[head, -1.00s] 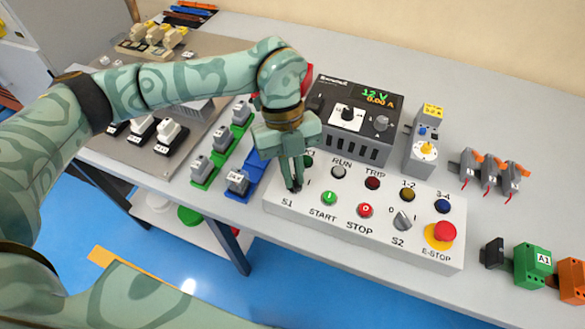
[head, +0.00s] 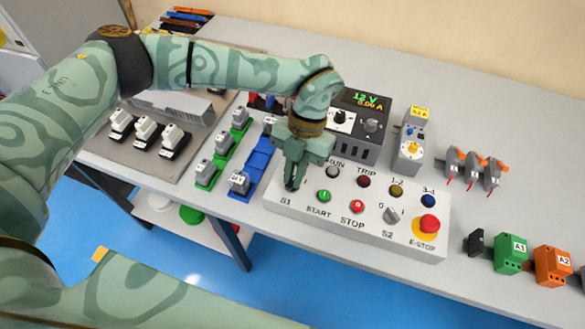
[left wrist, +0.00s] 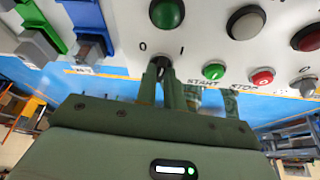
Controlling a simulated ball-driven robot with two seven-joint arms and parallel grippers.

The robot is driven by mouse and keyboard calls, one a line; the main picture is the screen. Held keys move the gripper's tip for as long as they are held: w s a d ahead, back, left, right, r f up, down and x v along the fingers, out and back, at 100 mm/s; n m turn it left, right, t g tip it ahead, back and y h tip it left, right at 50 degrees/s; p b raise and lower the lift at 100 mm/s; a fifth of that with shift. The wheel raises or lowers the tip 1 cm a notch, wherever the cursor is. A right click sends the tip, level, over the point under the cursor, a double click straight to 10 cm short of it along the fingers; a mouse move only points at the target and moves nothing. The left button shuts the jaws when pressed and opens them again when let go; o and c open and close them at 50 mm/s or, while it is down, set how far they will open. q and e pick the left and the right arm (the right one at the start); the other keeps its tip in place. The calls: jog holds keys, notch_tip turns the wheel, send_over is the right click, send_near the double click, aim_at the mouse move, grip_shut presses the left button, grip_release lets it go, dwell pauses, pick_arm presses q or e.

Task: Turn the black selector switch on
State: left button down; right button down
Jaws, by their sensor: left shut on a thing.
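The control panel (head: 410,243) is a white box on the table with lamps, buttons and switches. The black selector switch (left wrist: 160,66) is at its left end, above the label S1. My left gripper (head: 290,186) reaches down onto it and is shut on its knob. In the left wrist view the two fingertips (left wrist: 163,72) are on both sides of the knob, just below the 0 and I marks. The fingers hide most of the knob, so its exact angle is hard to tell. My right gripper is not in view.
A green lamp (left wrist: 167,14) sits just above the switch. The green START button (head: 324,196), red STOP button (head: 357,206), grey S2 selector (head: 392,215) and E-stop (head: 429,224) lie to the right. A power supply (head: 352,125) stands behind the panel. Terminal blocks (head: 240,182) stand to the left.

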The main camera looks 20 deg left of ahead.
pick_arm(q)
jog(key=m, duration=0.2)
jog(key=m+t+y+p, duration=0.1)
jog(key=m, duration=0.1)
jog(key=shift+d+r+y, duration=0.15)
jog(key=shift+d+y, duration=0.05)
jog(key=shift+y, duration=0.1)
jog(key=shift+s+m+t+y+p, duration=0.1)
jog(key=shift+m+t+y+p, duration=0.2)
jog(key=shift+m, duration=0.5)
jog(key=shift+m+y+p, duration=0.1)
jog(key=shift+m+p, duration=0.3)
jog(key=shift+m, duration=0.4)
jog(key=shift+d, duration=0.1)
jog(key=c, duration=1.5)
grip_release()
jog(key=p+v, duration=0.1)
jog(key=v, duration=1.5)
jog(key=shift+p, duration=0.3)
jog(key=shift+d, duration=0.15)
